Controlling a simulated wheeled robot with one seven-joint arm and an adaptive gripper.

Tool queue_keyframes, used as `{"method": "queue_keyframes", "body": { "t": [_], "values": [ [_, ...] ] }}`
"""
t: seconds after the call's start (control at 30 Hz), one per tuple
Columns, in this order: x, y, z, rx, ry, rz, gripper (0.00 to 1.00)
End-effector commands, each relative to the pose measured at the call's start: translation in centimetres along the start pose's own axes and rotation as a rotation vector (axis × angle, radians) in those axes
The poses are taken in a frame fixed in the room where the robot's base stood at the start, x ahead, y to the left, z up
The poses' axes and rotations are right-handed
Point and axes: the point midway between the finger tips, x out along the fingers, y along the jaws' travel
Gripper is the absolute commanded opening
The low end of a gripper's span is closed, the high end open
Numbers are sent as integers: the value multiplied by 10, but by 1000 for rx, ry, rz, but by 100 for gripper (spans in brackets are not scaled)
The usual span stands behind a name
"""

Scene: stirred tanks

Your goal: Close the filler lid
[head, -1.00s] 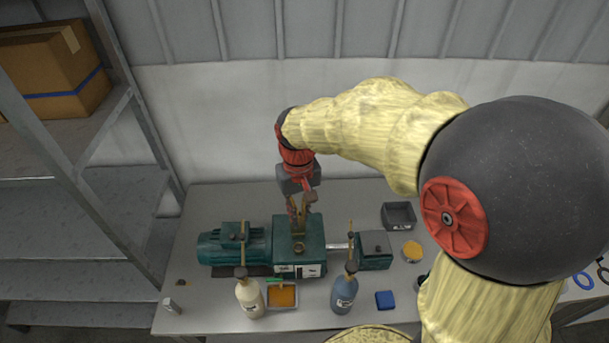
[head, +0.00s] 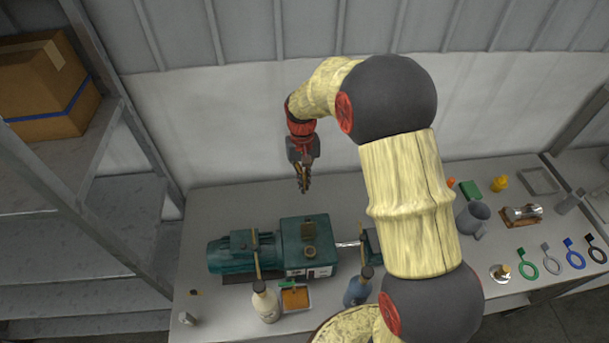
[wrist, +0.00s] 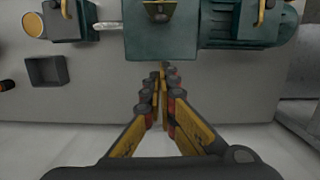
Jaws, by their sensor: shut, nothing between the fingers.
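The teal gear housing (head: 292,262) stands on the bench between a ribbed motor and a shaft. On its top are a small brownish flap (head: 309,229), which looks like the filler lid, and a round brass fitting (head: 310,252) in front of it. Whether the flap stands raised or lies down is too small to tell. The housing (wrist: 160,42) also shows at the top of the wrist view, with the brownish part (wrist: 158,10) cut by the frame edge. My gripper (head: 304,190) is shut and empty, above and behind the housing, apart from it.
The ribbed motor (head: 232,255) is left of the housing. A cream bottle (head: 265,304), an orange-filled tray (head: 295,299) and a blue bottle (head: 356,291) stand in front. A dark open box (wrist: 46,70) shows in the wrist view. Bench behind the housing is clear.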

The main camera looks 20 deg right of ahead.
Motion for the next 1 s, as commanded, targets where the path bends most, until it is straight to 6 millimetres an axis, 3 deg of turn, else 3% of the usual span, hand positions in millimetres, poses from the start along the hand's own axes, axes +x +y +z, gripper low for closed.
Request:
{"method": "queue_keyframes", "body": {
  "t": [0.23, 0.5, 1.0],
  "values": [
    [49, 0, 1, -1, -4, 1, 0],
    [53, 0, 34, 0, 0, 0, 0],
    [56, 0, 39, 0, 2, 0, 0]
  ]
}}
